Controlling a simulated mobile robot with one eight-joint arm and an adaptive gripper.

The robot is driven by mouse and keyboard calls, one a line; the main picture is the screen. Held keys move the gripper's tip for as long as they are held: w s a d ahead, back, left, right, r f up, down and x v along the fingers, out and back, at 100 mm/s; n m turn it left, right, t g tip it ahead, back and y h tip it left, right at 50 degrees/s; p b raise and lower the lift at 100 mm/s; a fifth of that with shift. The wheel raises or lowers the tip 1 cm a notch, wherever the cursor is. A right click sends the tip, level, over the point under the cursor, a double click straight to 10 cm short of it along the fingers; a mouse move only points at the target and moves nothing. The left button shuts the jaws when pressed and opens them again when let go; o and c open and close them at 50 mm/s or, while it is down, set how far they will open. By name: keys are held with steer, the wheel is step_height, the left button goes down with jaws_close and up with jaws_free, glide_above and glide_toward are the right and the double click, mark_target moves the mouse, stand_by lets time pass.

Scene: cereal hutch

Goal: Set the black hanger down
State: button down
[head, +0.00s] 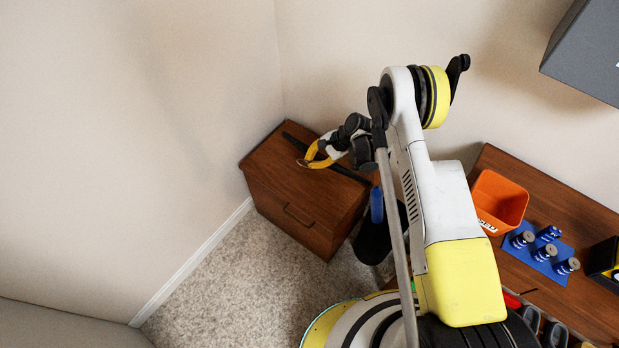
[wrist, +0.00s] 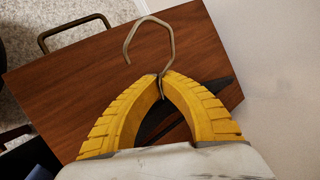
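The black hanger (wrist: 163,114) shows in the wrist view below and between my fingers, with its pale metal hook (wrist: 134,32) standing out past the fingertips. In the head view its dark bar (head: 294,142) stretches across the top of the brown wooden cabinet (head: 290,208). My gripper (wrist: 162,75) has yellow ribbed fingers whose tips meet at the base of the hook, shut on the hanger. In the head view my gripper (head: 305,163) is over the cabinet top. I cannot tell whether the hanger touches the top. My fingers hide part of it.
The cabinet stands in a wall corner, with carpet (head: 225,285) before it. To the right, a wooden surface (head: 560,210) holds an orange bin (head: 499,203) and a blue holder with several knobbed pieces (head: 545,252). A grey box (head: 590,55) juts out at upper right. A blue-handled dark object (head: 376,205) is beside the cabinet.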

steer(key=c, duration=1.8)
jaws_free()
steer(key=shift+s, duration=0.1)
steer(key=shift+s+a+r+p, duration=0.25)
steer(key=shift+s+a+r, duration=0.35)
steer(key=shift+s+r, duration=0.25)
steer(key=shift+s+a+r+p, duration=0.3)
steer(key=shift+s+a+r, duration=0.25)
steer(key=shift+s+r, duration=0.3)
steer(key=shift+s+a+r+p, duration=0.25)
steer(key=shift+s+a+r, duration=0.35)
steer(key=shift+s+r, duration=0.2)
steer(key=r+p, duration=0.1)
steer(key=r, duration=0.1)
steer(key=s+a+r+p, duration=0.1)
steer(key=r, duration=0.2)
steer(key=r+p, duration=0.1)
steer(key=r, duration=0.2)
steer(key=shift+s+a, duration=0.15)
steer(key=shift+s, duration=0.25)
